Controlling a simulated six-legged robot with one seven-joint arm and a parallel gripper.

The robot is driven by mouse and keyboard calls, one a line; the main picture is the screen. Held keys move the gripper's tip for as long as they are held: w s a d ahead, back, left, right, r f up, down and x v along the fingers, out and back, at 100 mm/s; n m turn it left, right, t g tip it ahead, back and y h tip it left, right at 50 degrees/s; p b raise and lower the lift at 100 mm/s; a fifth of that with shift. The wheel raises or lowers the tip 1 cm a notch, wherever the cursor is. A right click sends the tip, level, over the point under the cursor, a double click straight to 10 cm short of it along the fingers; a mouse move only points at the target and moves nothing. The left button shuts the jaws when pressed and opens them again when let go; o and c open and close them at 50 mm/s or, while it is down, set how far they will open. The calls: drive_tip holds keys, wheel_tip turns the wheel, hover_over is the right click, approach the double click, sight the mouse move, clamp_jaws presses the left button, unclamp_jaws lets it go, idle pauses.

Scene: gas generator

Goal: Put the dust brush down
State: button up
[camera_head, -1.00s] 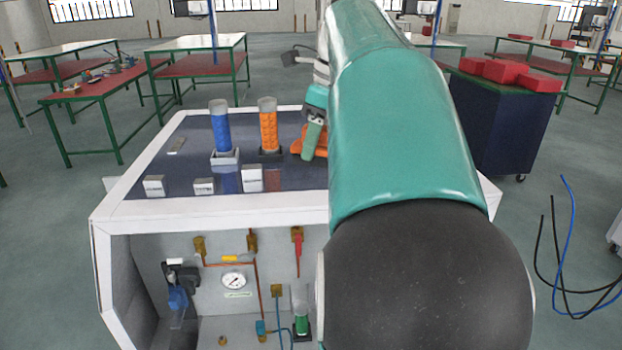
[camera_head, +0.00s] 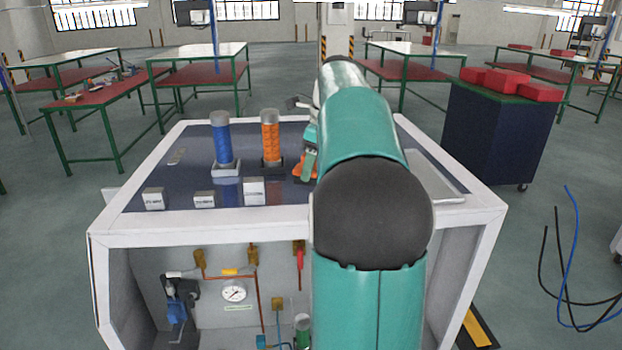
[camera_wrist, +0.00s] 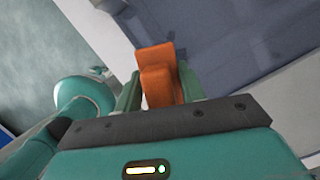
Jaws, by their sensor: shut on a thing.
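The orange dust brush (camera_head: 304,168) is over the dark top of the generator cabinet (camera_head: 320,229), just right of the orange cylinder (camera_head: 270,138). My arm hides part of it in the head view. In the wrist view the brush (camera_wrist: 157,62) sits between the two green fingers of my gripper (camera_wrist: 159,88), which is shut on it. The gripper (camera_head: 309,160) is also partly visible in the head view. I cannot tell whether the brush touches the cabinet top.
A blue cylinder (camera_head: 222,145) and several white labelled blocks (camera_head: 254,190) stand on the cabinet top. A light recessed tray (camera_head: 437,188) is at its right. A gauge (camera_head: 234,291) sits inside. Red boxes (camera_head: 506,82) lie on a dark cart (camera_head: 490,135).

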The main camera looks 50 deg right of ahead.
drive_tip(key=shift+w+d+f, duration=0.1)
drive_tip(key=shift+f, duration=0.6)
drive_tip(key=shift+w+d+f, duration=0.15)
drive_tip(key=shift+f, duration=0.55)
drive_tip(key=shift+w+d+f, duration=0.1)
drive_tip(key=shift+f, duration=0.6)
drive_tip(key=o, duration=1)
drive_tip(key=shift+f, duration=0.1)
drive_tip(key=shift+s, duration=0.1)
